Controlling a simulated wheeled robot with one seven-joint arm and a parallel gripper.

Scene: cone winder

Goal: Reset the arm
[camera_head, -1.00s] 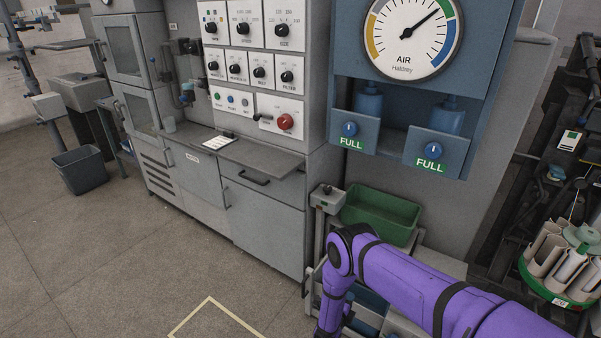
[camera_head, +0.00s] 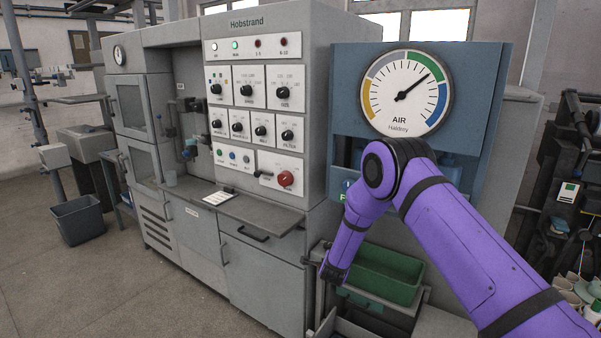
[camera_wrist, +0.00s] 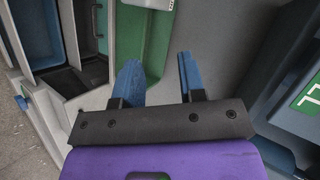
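My purple arm comes in from the lower right of the head view, bends in front of the air gauge panel and points down toward the green bin. The gripper's fingers are too small to make out there. In the wrist view my gripper (camera_wrist: 158,78) shows two blue fingers standing apart, with nothing between them. It is open and empty. A grey surface lies beyond the fingers, with the green bin (camera_wrist: 160,42) just past the left finger.
The grey Hobstrand cabinet (camera_head: 265,270) has a ledge with a white card (camera_head: 218,198). The blue AIR panel (camera_head: 475,85) stands behind my arm. The green bin (camera_head: 385,275) sits on a rack below. A dark machine (camera_head: 570,190) stands right. Open floor is at left.

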